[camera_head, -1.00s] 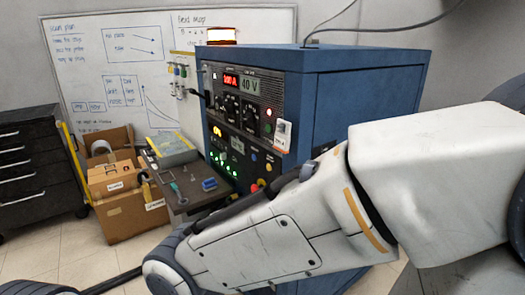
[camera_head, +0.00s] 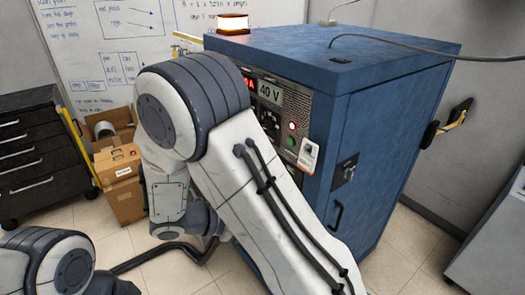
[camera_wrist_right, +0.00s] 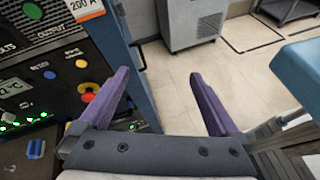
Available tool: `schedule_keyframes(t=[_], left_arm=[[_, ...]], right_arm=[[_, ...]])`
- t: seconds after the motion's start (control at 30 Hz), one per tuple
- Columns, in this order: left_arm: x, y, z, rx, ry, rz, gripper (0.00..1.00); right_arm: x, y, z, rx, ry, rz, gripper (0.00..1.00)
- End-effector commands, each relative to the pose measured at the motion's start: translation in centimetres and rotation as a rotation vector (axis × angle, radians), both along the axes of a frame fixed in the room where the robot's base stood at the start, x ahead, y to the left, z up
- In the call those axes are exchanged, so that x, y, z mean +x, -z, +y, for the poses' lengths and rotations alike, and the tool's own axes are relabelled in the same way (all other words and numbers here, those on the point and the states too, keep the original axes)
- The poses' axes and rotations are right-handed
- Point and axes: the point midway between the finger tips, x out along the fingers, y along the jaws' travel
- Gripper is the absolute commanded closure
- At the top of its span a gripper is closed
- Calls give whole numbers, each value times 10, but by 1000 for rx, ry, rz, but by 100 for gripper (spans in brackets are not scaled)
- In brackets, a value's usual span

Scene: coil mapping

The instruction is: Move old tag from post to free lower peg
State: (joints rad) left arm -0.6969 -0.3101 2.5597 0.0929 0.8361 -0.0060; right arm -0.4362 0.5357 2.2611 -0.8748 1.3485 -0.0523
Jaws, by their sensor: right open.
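A small white tag (camera_head: 308,153) hangs at the front right edge of the blue cabinet in the head view. A white and orange tag (camera_wrist_right: 88,9) marked "200 A" is cut off at the top of the right wrist view. I cannot tell what holds it. My right gripper (camera_wrist_right: 158,74) is open, with two purple fingers and nothing between them. It is beside the cabinet's control panel, lower than the tag and apart from it. My right arm hides it in the head view. The pegs cannot be made out behind my arm. My left gripper is out of view.
The blue cabinet (camera_head: 345,65) fills the middle, with a lit lamp (camera_head: 233,22) on top. Cardboard boxes (camera_head: 118,165) and a dark drawer unit (camera_head: 38,150) stand left. A grey unit (camera_wrist_right: 192,25) stands beyond clear floor in the wrist view.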

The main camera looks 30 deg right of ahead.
Motion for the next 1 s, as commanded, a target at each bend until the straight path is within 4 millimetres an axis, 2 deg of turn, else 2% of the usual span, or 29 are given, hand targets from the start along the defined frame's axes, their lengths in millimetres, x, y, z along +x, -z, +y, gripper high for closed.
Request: schedule_keyframes(t=[0.03, 0.2, 0.3, 0.57, 1.0], left_arm=[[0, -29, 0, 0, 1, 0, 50], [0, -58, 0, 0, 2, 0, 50], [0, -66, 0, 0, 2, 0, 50], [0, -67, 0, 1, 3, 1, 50], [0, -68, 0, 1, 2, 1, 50]], right_arm=[[15, -23, -16, -95, -46, 64, 3], [57, -39, -47, -316, -198, 195, 3], [72, -40, -54, -384, -255, 234, 3], [81, -37, -71, -424, -289, 256, 3], [85, -37, -134, -420, -285, 255, 3]])
